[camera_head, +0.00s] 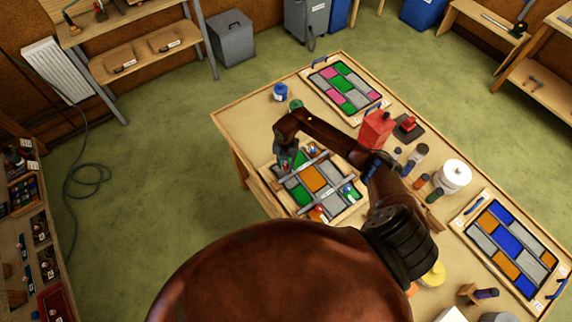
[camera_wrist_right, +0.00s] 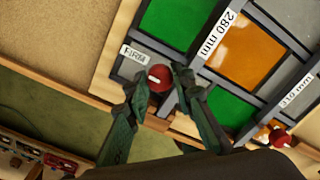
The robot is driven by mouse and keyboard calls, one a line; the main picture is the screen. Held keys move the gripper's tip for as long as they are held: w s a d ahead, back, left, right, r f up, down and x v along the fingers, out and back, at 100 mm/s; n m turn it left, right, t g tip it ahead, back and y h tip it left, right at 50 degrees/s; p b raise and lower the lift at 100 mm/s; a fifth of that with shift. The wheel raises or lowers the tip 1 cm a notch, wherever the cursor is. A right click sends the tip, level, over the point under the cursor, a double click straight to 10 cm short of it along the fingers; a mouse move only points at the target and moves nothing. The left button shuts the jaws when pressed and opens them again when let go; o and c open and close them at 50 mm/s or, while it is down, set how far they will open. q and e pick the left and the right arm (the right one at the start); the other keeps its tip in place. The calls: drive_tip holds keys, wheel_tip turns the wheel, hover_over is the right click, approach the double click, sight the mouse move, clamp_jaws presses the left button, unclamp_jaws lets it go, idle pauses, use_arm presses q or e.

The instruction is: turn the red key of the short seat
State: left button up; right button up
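The framed leaded panel (camera_head: 345,207) lies on the workbench, with green, orange and grey panes between grey lead strips. In the right wrist view, a round red key (camera_wrist_right: 160,77) sits at the frame corner, next to a label (camera_wrist_right: 133,57) reading FIRM. My right gripper (camera_wrist_right: 158,80) has one fingertip on each side of this key. I cannot tell whether the fingers press on it. In the head view, my right gripper (camera_head: 287,158) points down at the panel's far left corner. A second red key (camera_wrist_right: 281,138) shows at lower right. My left gripper is not in view.
A red box (camera_head: 376,129), a white spool (camera_head: 454,175) and small bottles stand right of the panel. Two finished panels lie at the back (camera_head: 345,84) and right (camera_head: 506,243). Bare bench (camera_head: 240,115) lies at the far left.

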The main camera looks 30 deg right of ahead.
clamp_jaws()
